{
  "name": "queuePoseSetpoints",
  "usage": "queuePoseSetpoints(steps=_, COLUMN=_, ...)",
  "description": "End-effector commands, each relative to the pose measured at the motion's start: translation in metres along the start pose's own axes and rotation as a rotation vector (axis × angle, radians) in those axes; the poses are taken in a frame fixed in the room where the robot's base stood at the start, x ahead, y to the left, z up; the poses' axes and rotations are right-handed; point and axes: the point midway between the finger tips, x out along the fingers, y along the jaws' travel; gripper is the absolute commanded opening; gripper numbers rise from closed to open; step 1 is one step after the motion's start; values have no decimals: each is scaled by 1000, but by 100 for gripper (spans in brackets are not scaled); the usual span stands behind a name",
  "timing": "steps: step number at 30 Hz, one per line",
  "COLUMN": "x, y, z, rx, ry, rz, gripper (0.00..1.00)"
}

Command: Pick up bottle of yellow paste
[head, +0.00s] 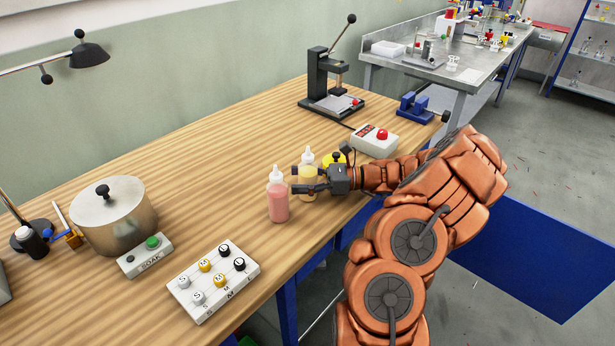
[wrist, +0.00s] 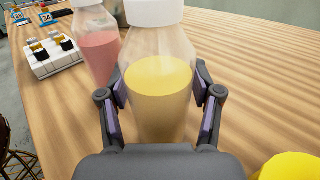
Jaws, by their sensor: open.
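The bottle of yellow paste (head: 308,178) stands upright on the wooden table, clear with a white nozzle cap and yellow contents. In the wrist view the yellow bottle (wrist: 158,85) stands between the fingers of my gripper (wrist: 160,105). My gripper (head: 310,180) is open, with one finger on each side of the bottle. I cannot tell whether the finger pads touch it. The top of its cap is cut off in the wrist view.
A bottle of pink paste (head: 277,200) stands close to the left of the yellow one; it also shows in the wrist view (wrist: 98,48). A yellow round object (head: 336,158) is behind my gripper. A red-button box (head: 375,139), a pot (head: 115,222) and a peg tray (head: 213,283) stand on the table (head: 200,180).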

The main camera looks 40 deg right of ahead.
Motion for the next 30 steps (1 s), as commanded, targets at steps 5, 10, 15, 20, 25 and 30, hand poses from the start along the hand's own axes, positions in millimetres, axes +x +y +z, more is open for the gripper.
queuePoseSetpoints(steps=5, x=6, y=0, z=-1, rx=-1, ry=2, rz=1, gripper=64)
queuePoseSetpoints(steps=10, x=6, y=0, z=-1, rx=-1, ry=2, rz=1, gripper=57)
queuePoseSetpoints(steps=15, x=6, y=0, z=-1, rx=-1, ry=2, rz=2, gripper=39)
queuePoseSetpoints(steps=20, x=6, y=0, z=-1, rx=0, ry=1, rz=2, gripper=23)
queuePoseSetpoints(steps=25, x=6, y=0, z=-1, rx=0, ry=1, rz=2, gripper=5)
queuePoseSetpoints(steps=30, x=6, y=0, z=-1, rx=0, ry=1, rz=2, gripper=0)
